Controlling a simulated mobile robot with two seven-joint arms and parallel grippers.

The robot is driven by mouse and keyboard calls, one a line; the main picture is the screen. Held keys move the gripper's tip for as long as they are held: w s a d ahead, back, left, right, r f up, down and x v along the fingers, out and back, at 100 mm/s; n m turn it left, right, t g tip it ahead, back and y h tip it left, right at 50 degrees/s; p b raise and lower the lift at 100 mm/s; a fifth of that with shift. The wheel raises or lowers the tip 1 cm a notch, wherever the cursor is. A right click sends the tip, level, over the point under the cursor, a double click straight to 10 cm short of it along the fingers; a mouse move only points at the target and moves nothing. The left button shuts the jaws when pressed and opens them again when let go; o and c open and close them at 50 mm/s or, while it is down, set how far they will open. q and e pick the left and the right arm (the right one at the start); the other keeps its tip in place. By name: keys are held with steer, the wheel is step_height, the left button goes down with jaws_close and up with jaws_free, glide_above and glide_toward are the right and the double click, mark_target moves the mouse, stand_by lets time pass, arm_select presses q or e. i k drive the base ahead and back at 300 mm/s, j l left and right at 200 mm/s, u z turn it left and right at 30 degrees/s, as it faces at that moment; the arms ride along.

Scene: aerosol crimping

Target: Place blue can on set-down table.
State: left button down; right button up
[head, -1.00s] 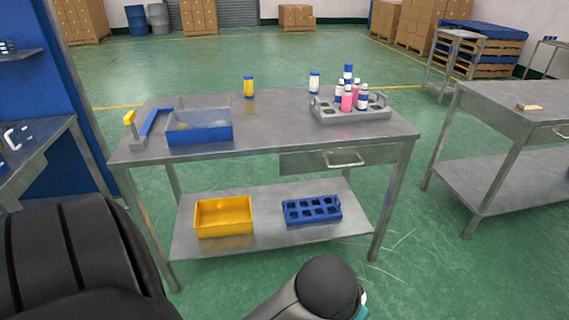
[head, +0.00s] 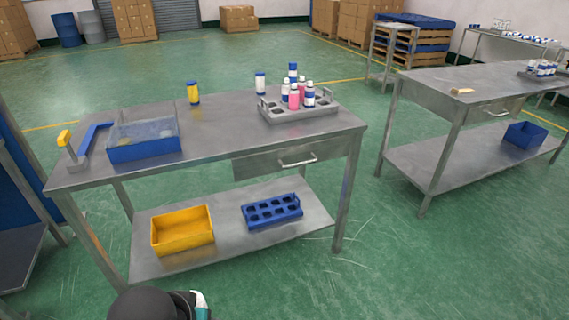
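A steel table with a drawer (head: 215,125) stands in front of me. A grey rack (head: 318,109) at its back right holds several bottles and cans, including a tall blue and white can (head: 293,72) and pink bottles. A white can with blue bands (head: 260,83) stands on the tabletop just left of the rack. A yellow can with a blue top and bottom (head: 193,93) stands further left. A second steel table (head: 470,85) is at the right. Which table is the set-down table cannot be told. Neither gripper is in view; only a dark arm part of mine shows at the bottom.
A blue bin (head: 145,149) and a yellow-handled tool (head: 68,147) are on the table's left. Its lower shelf holds a yellow bin (head: 183,247) and blue rack (head: 272,223). Green floor between tables is clear.

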mark_target(243, 130)
steer(key=i+l+u, duration=0.1)
steer(key=i, duration=0.35)
steer(key=i+l+u, duration=0.1)
steer(key=i, duration=0.4)
